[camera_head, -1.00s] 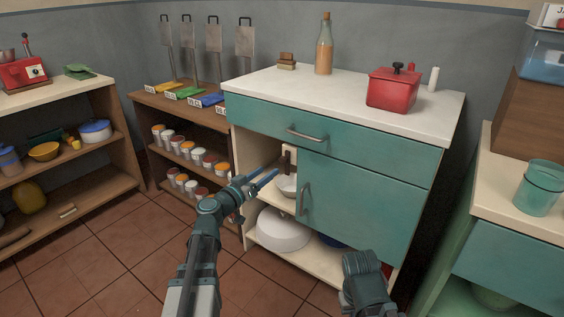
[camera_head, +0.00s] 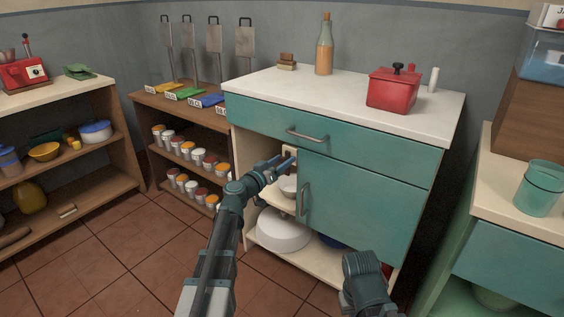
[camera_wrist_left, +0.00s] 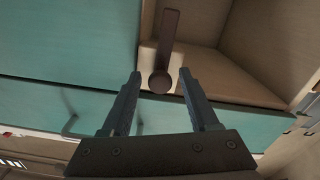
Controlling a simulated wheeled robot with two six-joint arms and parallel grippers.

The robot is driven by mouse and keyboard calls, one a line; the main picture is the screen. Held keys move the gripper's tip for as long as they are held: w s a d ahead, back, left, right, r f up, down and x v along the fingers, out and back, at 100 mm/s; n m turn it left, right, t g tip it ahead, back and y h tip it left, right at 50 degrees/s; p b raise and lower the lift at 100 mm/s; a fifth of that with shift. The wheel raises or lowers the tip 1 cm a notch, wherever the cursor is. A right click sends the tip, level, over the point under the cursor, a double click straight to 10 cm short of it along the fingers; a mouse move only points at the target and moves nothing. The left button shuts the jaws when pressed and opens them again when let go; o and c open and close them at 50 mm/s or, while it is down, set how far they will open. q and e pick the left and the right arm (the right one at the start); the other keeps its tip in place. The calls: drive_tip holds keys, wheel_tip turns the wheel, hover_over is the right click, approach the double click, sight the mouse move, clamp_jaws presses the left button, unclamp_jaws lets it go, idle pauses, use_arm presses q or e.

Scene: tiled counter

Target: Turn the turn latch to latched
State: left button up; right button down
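The turn latch is a dark brown bar with a round pivot end on a pale block; it shows in the left wrist view (camera_wrist_left: 168,45). In the head view the latch (camera_head: 290,151) sits just below the drawer, beside the upper left corner of the teal door (camera_head: 360,200), with its bar hanging down in the earlier frame and now partly hidden. My left gripper (camera_head: 287,160) is at the latch. In the left wrist view its fingers (camera_wrist_left: 160,92) are apart, with the round end between or just beyond their tips. My right gripper (camera_head: 366,285) is low before the cabinet; its fingers cannot be made out.
The teal drawer (camera_head: 350,144) with a bar handle is shut above the latch. The door handle (camera_head: 305,198) stands out right of my left gripper. Open shelves hold a white bowl (camera_head: 283,232). A red pot (camera_head: 393,90) and a bottle (camera_head: 324,50) stand on top.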

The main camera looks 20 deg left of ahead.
use_arm(q)
clamp_jaws()
idle(1.2)
